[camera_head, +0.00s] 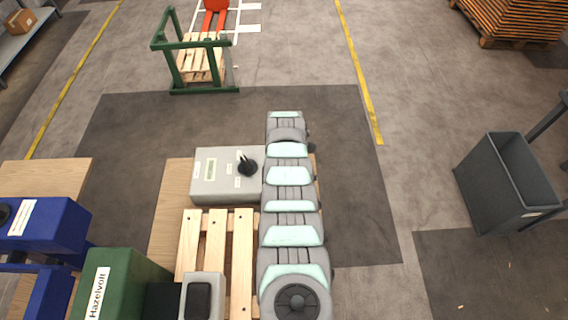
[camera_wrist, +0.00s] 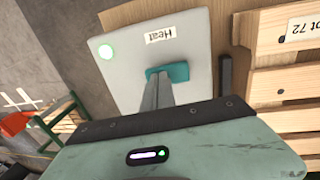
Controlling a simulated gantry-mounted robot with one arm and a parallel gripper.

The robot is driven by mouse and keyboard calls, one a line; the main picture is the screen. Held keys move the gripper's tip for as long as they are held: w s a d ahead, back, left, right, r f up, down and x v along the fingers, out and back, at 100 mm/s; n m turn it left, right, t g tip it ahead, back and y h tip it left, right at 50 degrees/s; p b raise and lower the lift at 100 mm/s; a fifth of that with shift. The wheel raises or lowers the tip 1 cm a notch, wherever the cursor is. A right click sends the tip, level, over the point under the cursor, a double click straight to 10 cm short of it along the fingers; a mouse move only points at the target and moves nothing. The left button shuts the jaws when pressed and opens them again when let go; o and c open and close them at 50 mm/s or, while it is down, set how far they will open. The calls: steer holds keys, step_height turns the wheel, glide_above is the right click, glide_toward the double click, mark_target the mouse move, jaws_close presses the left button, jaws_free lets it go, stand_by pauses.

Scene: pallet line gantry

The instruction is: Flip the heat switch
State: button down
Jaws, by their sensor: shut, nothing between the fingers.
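The teal heat switch (camera_wrist: 178,70) sits below the label. My gripper (camera_wrist: 157,80) is shut and empty, its grey fingers reaching to the switch and covering part of it. I cannot tell whether the tips touch the switch. In the head view, my arm runs up the middle and hides the gripper. A grey box (camera_head: 210,188) with a black knob (camera_head: 247,167) stands beside the arm; the Heat label cannot be made out there.
A slatted wooden pallet (camera_head: 190,240) lies left of my arm. A green "Hazelvolt" box (camera_head: 122,270) and a blue machine (camera_head: 50,225) stand at lower left. A dark bin (camera_head: 490,190) stands at right. A green frame (camera_head: 175,62) stands farther back on open floor.

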steer(key=shift+f, duration=0.15)
steer(key=shift+w+f+b, duration=0.15)
steer(key=shift+f+b, duration=0.05)
steer(key=shift+b, duration=0.55)
steer(key=shift+w, duration=0.15)
steer(key=shift+r, duration=0.1)
steer(key=shift+s+r+p, duration=0.1)
steer(key=shift+s+p, duration=0.4)
steer(key=shift+p, duration=0.75)
steer(key=shift+s+p, duration=0.45)
steer(key=shift+p, duration=0.35)
